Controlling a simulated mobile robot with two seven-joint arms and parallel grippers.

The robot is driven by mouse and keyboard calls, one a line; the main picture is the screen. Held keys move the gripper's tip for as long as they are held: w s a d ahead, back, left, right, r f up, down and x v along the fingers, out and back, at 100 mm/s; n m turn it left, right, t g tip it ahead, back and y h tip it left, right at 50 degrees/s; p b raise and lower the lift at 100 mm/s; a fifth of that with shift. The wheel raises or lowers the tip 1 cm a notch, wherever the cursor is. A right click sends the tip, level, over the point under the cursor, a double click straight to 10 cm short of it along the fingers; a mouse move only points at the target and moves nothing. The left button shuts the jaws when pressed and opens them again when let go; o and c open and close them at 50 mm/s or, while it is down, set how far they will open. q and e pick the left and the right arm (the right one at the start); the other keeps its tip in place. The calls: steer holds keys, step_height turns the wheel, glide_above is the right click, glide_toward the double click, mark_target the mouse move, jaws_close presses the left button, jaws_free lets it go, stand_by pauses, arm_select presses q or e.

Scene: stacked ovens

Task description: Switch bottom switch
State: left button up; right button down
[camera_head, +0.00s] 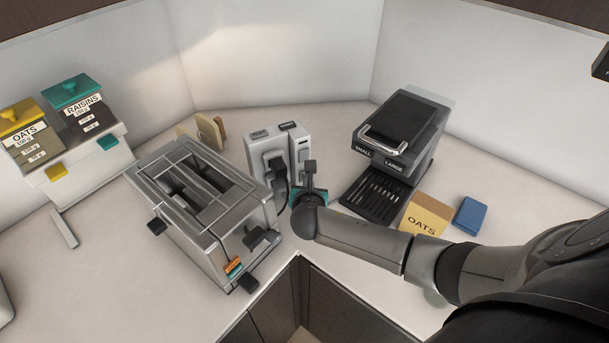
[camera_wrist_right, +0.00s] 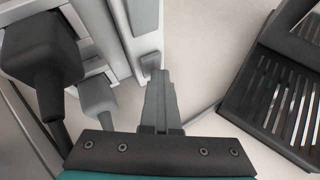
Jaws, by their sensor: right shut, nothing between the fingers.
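A white power outlet block (camera_head: 281,143) stands upright on the counter in the corner, with dark plugs in its front and dark labels or switches on top. In the right wrist view, its pale side (camera_wrist_right: 138,30) runs down the upper left, with a small grey switch-like tab (camera_wrist_right: 151,65) at its lower end. My right gripper (camera_head: 310,166) is beside the block's right side. In the wrist view its shut, empty fingers (camera_wrist_right: 160,82) are just below the tab; I cannot tell whether they touch it. My left gripper is out of view.
A metal toaster (camera_head: 205,200) stands to the left. A black coffee machine (camera_head: 403,128) with a drip tray (camera_head: 372,194) is to the right. An oats box (camera_head: 425,214) and a blue box (camera_head: 469,215) lie near my right arm. A dark plug (camera_wrist_right: 42,50) and cable are close to the gripper.

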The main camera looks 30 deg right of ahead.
steer(key=shift+w+d+r+p, duration=0.15)
steer(key=shift+r+p, duration=0.2)
steer(key=shift+p, duration=0.15)
steer(key=shift+s+f, duration=0.1)
steer(key=shift+s, duration=0.1)
steer(key=s+p, duration=0.1)
steer(key=s, duration=0.1)
steer(key=s+p, duration=0.1)
steer(key=s, duration=0.1)
steer(key=shift+f, duration=0.4)
steer(key=shift+s+a+f, duration=0.15)
steer(key=shift+s+a, duration=0.05)
steer(key=shift+s, duration=0.35)
